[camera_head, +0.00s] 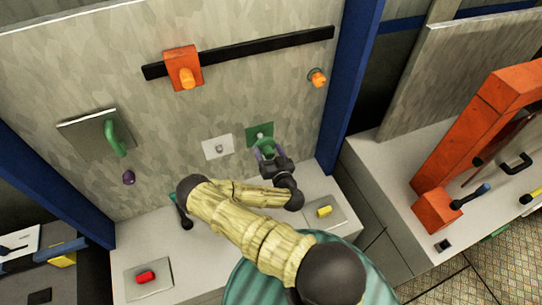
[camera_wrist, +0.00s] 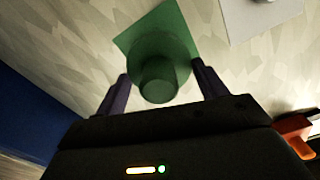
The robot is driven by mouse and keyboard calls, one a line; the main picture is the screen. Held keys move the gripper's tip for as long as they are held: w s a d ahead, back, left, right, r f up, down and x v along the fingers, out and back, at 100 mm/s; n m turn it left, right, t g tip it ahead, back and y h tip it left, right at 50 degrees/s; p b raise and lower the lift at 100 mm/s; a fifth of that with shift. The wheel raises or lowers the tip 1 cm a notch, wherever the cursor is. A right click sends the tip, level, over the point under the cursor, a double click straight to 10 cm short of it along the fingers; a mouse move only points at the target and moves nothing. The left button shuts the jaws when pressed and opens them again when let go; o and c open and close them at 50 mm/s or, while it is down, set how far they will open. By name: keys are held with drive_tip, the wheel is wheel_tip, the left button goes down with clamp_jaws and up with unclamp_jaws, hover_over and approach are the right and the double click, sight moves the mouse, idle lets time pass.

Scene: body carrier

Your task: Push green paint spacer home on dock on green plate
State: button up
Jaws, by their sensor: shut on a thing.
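The green plate (camera_head: 260,129) is fixed on the upright grey panel, right of a white plate. The green paint spacer (camera_wrist: 158,82) is a round wide-rimmed piece with a narrower knob facing me. It lies in front of the plate (camera_wrist: 165,22), over its middle, and hides the dock. I cannot tell whether a gap is left behind its rim. My gripper (camera_head: 266,152) reaches up to it from below right. Its two purple fingers stand on either side of the spacer in the wrist view (camera_wrist: 163,84), shut on it.
The white plate (camera_head: 217,147) with a small grey fitting is close at left. An orange block (camera_head: 183,70) sits on a black rail above. An orange knob (camera_head: 317,77) and blue post (camera_head: 350,80) stand right. Yellow (camera_head: 324,211) and red (camera_head: 146,277) pieces lie on the ledge.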

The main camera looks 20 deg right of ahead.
drive_tip(key=shift+w, duration=0.75)
drive_tip(key=shift+w, duration=1.55)
drive_tip(key=o, duration=1.5)
drive_tip(key=shift+s, duration=0.1)
drive_tip(key=s, duration=1)
drive_tip(key=shift+s+f, duration=0.15)
drive_tip(key=shift+s, duration=0.8)
